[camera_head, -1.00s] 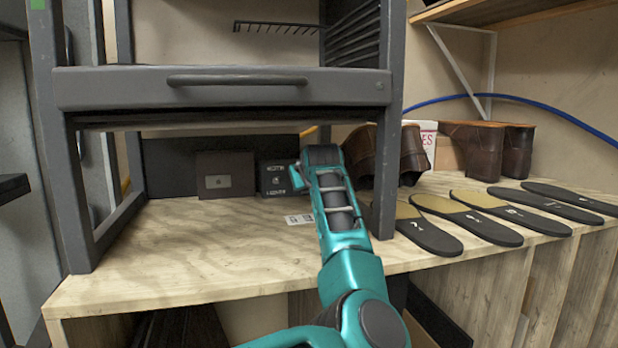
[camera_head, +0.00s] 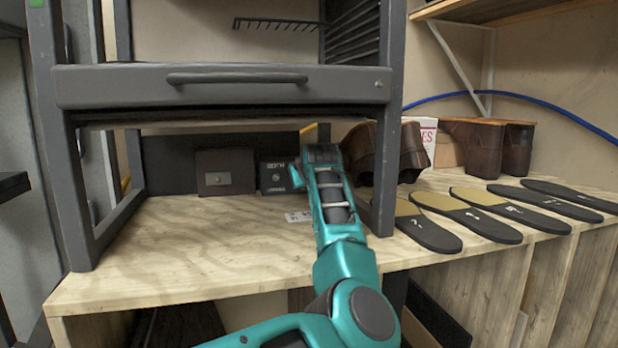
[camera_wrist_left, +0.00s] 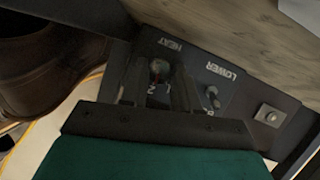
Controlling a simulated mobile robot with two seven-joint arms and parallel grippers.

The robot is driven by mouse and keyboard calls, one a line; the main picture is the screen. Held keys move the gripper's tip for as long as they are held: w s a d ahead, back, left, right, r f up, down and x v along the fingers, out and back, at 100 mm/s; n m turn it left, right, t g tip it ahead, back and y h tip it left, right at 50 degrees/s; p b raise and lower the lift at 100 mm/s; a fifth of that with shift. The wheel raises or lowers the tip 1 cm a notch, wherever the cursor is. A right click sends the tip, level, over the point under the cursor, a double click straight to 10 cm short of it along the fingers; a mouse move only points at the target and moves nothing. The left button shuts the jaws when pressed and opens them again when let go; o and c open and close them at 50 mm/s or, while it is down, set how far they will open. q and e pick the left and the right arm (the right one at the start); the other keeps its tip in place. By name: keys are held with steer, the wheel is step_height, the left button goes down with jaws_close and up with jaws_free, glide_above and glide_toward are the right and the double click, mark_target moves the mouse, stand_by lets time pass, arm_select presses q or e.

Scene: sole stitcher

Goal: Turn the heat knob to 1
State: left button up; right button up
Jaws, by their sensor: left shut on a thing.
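The dark control panel (camera_head: 275,176) stands at the back of the bench under the grey rack. In the left wrist view the heat knob (camera_wrist_left: 159,67) sits below the word HEAT, with a small red mark and digits such as 2 beside it. My left gripper (camera_wrist_left: 160,88) is shut on the heat knob, one finger on each side. The fingers partly cover the dial, so I cannot tell the knob's exact setting. A small switch (camera_wrist_left: 212,93) labelled LOWER is beside it. In the head view my left wrist hides the knob. My right gripper is not in view.
The rack's post (camera_head: 386,170) stands close to the right of my left arm. Brown boots (camera_head: 366,155) are just right of my wrist, and several insoles (camera_head: 480,226) lie further right. The bench top (camera_head: 190,245) left of my arm is clear.

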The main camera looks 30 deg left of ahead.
arm_select(q)
jaws_close()
steer(key=shift+n+t+h, duration=0.3)
steer(key=shift+n, duration=0.1)
steer(key=o, duration=0.9)
jaws_free()
steer(key=shift+s, duration=0.1)
steer(key=b+v, duration=0.2)
steer(key=v, duration=1)
steer(key=shift+s+d, duration=0.25)
steer(key=shift+s, duration=0.05)
